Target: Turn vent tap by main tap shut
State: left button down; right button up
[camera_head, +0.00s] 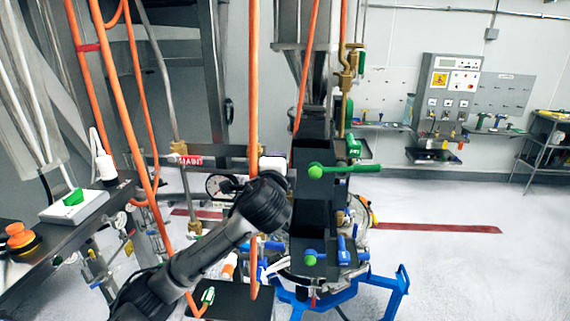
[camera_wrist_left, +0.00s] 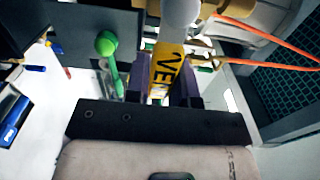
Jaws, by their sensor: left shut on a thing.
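The vent tap's yellow lever (camera_wrist_left: 168,62), with black letters reading "VEN", sits between the fingers of my left gripper (camera_wrist_left: 162,92) in the left wrist view. The gripper is shut on it. The main tap's red label (camera_head: 190,161) shows in the head view to the left of my wrist, beside a brass fitting on the pipe. My right gripper is not in view.
A green-handled lever (camera_head: 345,169) on the dark sifter column is right of my wrist. A round gauge (camera_head: 217,186) is just left of it. An orange hose (camera_head: 253,90) hangs close to my wrist. A blue frame (camera_head: 385,290) stands below; the floor at right is clear.

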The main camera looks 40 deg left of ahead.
pick_arm(q)
jog(key=shift+d, duration=0.1)
jog(key=c, duration=1)
grip_release()
jog(key=shift+o, duration=0.2)
jog(key=shift+s+d, duration=0.15)
jog(key=shift+s, duration=0.15)
jog(key=b+v, duration=0.5)
jog(key=v, duration=0.8)
